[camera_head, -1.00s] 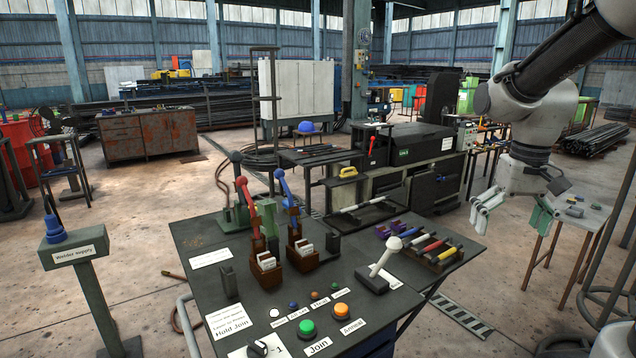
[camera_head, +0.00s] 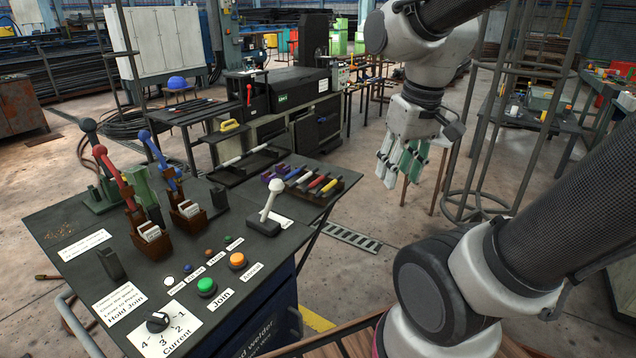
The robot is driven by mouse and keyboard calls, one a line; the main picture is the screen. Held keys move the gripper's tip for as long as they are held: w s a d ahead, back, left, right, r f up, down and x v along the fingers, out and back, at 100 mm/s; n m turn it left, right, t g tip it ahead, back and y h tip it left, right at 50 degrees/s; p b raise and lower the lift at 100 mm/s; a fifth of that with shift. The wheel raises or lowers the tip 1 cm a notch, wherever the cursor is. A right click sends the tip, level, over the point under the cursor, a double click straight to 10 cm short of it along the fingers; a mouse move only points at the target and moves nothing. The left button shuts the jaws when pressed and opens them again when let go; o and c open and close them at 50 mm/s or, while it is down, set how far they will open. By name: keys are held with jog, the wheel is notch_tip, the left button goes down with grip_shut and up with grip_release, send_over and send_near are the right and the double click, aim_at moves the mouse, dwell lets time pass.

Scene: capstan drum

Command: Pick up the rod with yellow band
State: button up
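The rod with the yellow band (camera_head: 330,185) lies at the right end of a small dark rack (camera_head: 337,193) on the control table, beside rods with red, white and other bands. My gripper (camera_head: 398,168) hangs to the right of the rack, beyond the table's right edge and apart from the rods. Its pale and green fingers point down. They look spread and empty, though I see them at an angle and they partly overlap.
The dark table (camera_head: 180,262) carries a white-knobbed lever (camera_head: 268,205), red and blue levers in brown holders, and push buttons. A tall cage-like metal frame (camera_head: 500,130) stands right of my gripper. A bench with machinery stands behind the table.

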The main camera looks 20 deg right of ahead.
jog(key=w+f+n+g, duration=0.1)
jog(key=w+f+n, duration=0.4)
jog(key=w+n, duration=0.45)
jog(key=w+f+n, duration=0.5)
jog(key=w+n, duration=0.2)
jog(key=w, duration=0.6)
jog(key=w+f+n+g, duration=0.1)
jog(key=w+f+n, duration=0.4)
jog(key=w+n, duration=0.5)
jog(key=shift+m, duration=0.85)
jog(key=f, duration=0.2)
jog(key=w+f, duration=0.1)
jog(key=f, duration=0.4)
jog(key=shift+w+d, duration=0.2)
jog(key=shift+w, duration=0.1)
grip_shut()
